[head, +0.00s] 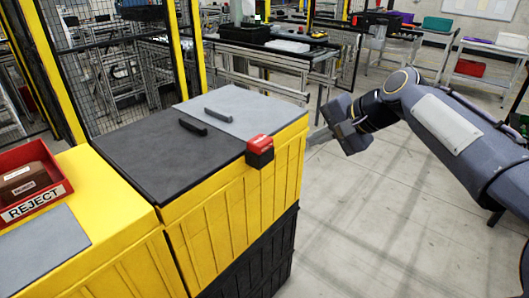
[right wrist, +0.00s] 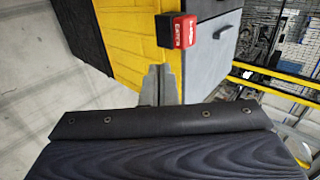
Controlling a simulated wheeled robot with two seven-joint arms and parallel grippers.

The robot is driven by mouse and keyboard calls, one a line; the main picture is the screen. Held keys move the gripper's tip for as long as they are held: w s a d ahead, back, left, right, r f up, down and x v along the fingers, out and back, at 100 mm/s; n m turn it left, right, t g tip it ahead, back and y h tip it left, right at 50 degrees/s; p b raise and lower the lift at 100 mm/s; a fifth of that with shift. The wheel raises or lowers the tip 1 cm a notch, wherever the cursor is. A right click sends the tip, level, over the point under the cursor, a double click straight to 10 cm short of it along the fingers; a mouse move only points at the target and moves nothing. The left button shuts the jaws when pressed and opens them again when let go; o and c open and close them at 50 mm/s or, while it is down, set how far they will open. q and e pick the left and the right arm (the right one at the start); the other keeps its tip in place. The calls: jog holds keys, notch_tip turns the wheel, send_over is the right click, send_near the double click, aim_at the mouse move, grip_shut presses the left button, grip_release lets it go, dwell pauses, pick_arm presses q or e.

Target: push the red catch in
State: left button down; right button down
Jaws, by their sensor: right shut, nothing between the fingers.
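The red catch (head: 260,143) is a small red block with a black lower part. It sits at the front top edge of the yellow crate (head: 235,195). It also shows in the right wrist view (right wrist: 187,30), at the top of the picture. My right gripper (head: 314,137) is beside the crate's right corner, to the right of the catch and apart from it. In the right wrist view its fingers (right wrist: 160,84) are together, empty, and point toward the yellow side below the catch. My left gripper is not in view.
Dark and grey lids (head: 240,108) with black handles cover the crate. A red REJECT bin (head: 35,190) stands on a yellow surface at the left. Yellow posts and mesh fencing stand behind. The floor (head: 365,220) right of the crate is clear.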

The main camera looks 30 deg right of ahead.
dwell(0.3)
jog(key=p, duration=0.2)
send_near(266, 149)
jog(key=shift+x, duration=3)
jog(key=shift+d, duration=0.15)
